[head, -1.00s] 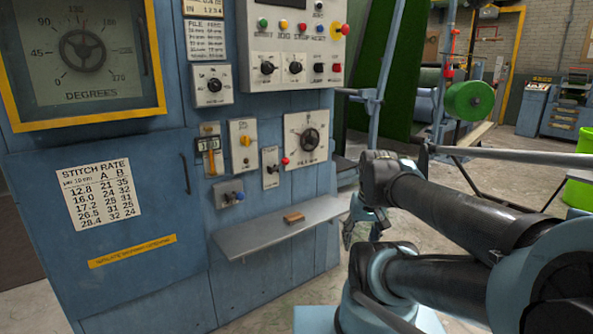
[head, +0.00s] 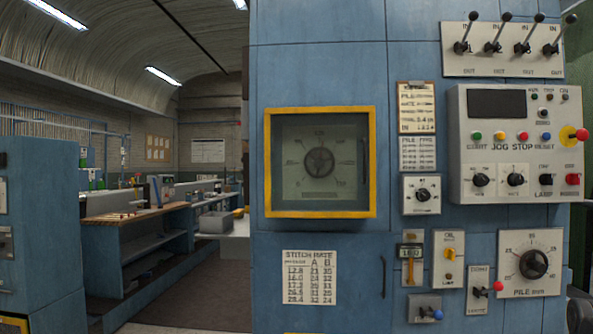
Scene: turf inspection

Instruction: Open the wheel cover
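The wheel cover (head: 372,150) is a square yellow-framed window on the blue machine cabinet, left of the control panels. It looks shut, with its frame flat against the cabinet front. Behind its pane I see a dark handwheel (head: 319,162) in the middle of a degree dial. A thin dark upright handle (head: 365,158) shows by the right side of the frame. My gripper is not in view.
Below the cover is a cabinet door with a stitch rate chart (head: 309,278) and a dark handle (head: 383,276). To the right are a button panel (head: 515,140), levers (head: 507,46) and a pile dial (head: 530,263). Left of the cabinet, an aisle (head: 190,295) runs past a workbench (head: 130,225).

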